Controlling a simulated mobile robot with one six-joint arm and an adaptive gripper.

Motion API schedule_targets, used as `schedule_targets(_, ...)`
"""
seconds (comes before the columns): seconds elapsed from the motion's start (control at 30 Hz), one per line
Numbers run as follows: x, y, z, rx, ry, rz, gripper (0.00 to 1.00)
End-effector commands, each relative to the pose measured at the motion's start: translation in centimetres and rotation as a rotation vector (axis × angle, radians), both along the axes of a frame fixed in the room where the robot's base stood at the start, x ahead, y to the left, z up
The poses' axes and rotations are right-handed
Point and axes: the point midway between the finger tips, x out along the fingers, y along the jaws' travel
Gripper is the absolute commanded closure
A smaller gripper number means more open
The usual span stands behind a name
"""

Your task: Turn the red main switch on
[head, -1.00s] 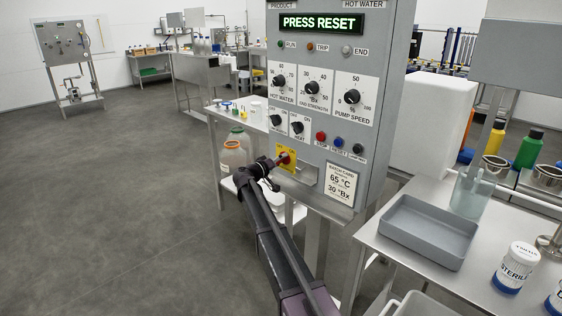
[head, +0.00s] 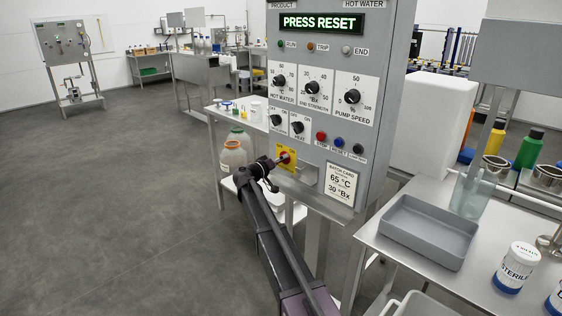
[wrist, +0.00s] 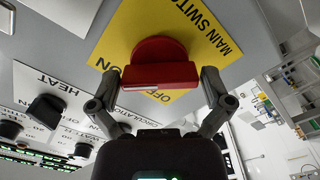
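The red main switch (wrist: 160,65) is a round knob with a raised bar on a yellow plate (wrist: 214,25). In the wrist view the bar lies level across the picture. The ON lettering shows beside its left end and the OFF lettering below its middle, partly covered. My gripper (wrist: 161,78) is open, with one finger on each side of the bar. Narrow gaps seem to show, but contact cannot be told for sure. In the head view my gripper (head: 272,166) is in front of the yellow plate (head: 287,165), low on the grey control panel (head: 377,100).
The panel display (head: 319,22) is lit and reads PRESS RESET. Knobs and buttons sit above the switch, and a batch card (head: 341,184) is to its right. A grey tray (head: 427,231) stands on the right bench. The floor at left is clear.

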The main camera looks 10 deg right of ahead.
Motion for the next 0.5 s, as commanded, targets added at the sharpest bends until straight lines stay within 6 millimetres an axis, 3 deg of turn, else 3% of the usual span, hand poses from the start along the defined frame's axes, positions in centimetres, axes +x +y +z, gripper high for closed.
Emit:
schedule_targets(0.27, -0.1, 0.1, 0.0, -0.001, 0.0, -0.001, 0.0)
schedule_targets(0.5, -1.2, 1.5, 0.0, -0.002, 0.001, 0.002, 0.0)
